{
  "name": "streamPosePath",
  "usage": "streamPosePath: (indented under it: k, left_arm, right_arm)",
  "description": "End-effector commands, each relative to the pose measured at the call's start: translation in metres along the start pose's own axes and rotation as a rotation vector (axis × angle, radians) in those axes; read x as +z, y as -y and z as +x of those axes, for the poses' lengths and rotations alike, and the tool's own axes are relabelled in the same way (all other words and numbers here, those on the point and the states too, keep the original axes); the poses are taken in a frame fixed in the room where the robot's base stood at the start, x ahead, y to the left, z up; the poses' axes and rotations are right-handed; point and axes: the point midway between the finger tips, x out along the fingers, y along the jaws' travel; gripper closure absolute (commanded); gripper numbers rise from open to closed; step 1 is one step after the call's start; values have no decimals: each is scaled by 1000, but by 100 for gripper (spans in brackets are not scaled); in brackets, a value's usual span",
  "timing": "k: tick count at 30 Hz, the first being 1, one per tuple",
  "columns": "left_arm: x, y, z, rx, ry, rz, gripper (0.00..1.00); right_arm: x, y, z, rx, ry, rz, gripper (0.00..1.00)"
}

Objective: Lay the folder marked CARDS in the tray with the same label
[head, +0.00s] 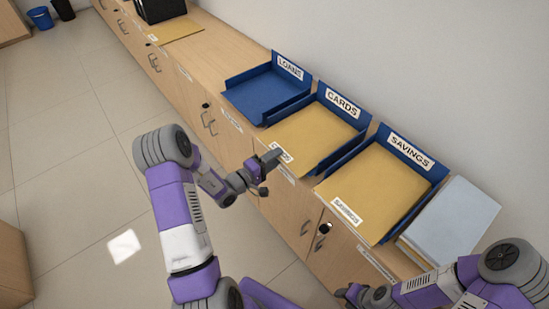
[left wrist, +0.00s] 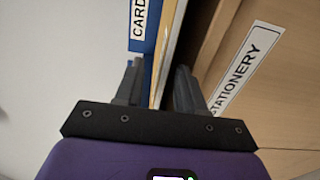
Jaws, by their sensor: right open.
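The yellow CARDS folder (head: 312,135) lies flat in the blue CARDS tray (head: 343,105), its front part at the tray's open front. My left gripper (head: 268,163) is at the folder's front edge and partly covers its label. In the left wrist view my left gripper (left wrist: 159,80) has its fingers apart, one on each side of the thin yellow folder edge (left wrist: 168,45); a gap shows between them. The CARDS tray label also shows there (left wrist: 139,18). My right gripper (head: 350,292) is open at the bottom of the head view, away from the trays.
An empty blue LOANS tray (head: 262,92) stands to the left. A SAVINGS tray (head: 415,158) with a yellow SAVINGS folder (head: 375,190) stands to the right, beside a grey-white stack (head: 455,220). Another yellow folder (head: 176,29) lies farther along the counter (head: 215,55). The STATIONERY label (left wrist: 246,68) is on the cabinet front.

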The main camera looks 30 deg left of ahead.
Motion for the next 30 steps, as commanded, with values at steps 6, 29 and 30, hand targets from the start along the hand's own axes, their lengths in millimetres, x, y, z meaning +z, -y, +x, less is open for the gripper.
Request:
streamPosePath:
  k: [6, 29, 30]
  left_arm:
    - [0, 1, -3, -3, -1, -1, 61]
    - [0, 0, -76, 0, 0, 0, 61]
    - [1, 0, -76, -2, 4, -2, 61]
  right_arm:
    - [0, 0, -1, 0, 0, 0, 57]
    - [1, 5, -13, 0, 0, 0, 57]
    - [1, 5, -13, 0, 0, 0, 57]
